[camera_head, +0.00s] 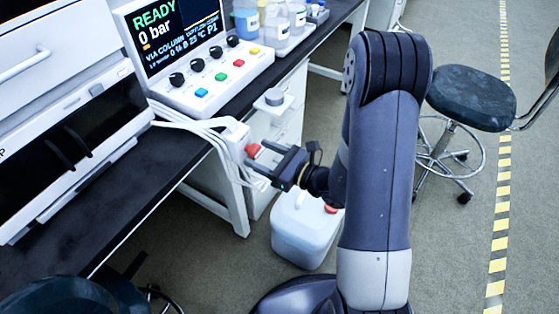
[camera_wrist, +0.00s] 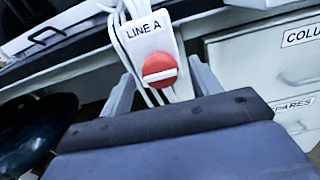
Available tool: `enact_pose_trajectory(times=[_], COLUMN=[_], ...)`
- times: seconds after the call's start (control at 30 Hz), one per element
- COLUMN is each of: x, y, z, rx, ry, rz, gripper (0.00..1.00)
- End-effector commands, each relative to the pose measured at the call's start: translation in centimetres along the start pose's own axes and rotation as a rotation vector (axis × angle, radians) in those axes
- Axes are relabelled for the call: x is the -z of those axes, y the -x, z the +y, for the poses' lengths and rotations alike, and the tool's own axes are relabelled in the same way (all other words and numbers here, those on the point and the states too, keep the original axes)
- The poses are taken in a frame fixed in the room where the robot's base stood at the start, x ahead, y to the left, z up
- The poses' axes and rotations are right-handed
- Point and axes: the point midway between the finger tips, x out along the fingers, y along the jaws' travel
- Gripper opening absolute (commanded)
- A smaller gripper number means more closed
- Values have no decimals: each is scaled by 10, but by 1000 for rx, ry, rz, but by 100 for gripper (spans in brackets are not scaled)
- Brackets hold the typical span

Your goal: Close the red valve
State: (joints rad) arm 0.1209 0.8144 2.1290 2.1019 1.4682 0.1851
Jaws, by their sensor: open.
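The red valve (camera_wrist: 160,70) is a round red knob with a white bar across it, on a white block labelled LINE A (camera_wrist: 146,30) in the wrist view. The bar lies nearly level, slightly tilted. In the head view the red valve (camera_head: 253,150) shows at the bench's front edge, partly hidden by my gripper. My gripper (camera_head: 271,161) is open in front of it. In the wrist view the fingers (camera_wrist: 160,88) stand on either side of the knob with gaps. I cannot tell whether they reach around it in depth.
A control panel (camera_head: 225,82) with knobs and coloured buttons stands on the black bench (camera_head: 108,217). White tubes run to the block. A white jug (camera_head: 300,238) stands on the floor below my gripper. Drawers (camera_wrist: 275,60) are at right in the wrist view. A stool (camera_head: 470,100) stands right.

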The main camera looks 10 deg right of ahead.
Motion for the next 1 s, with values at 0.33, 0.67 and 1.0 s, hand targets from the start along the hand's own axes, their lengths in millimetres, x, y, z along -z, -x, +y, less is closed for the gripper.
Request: enact_pose_trajectory(times=[0.33,0.67,1.0], x=[0,0,0], y=[54,92,101], z=[-2,-1,0], rx=[8,4,1], ry=[-3,-2,-1], rz=[-1,-1,-1], gripper=[60,60,60])
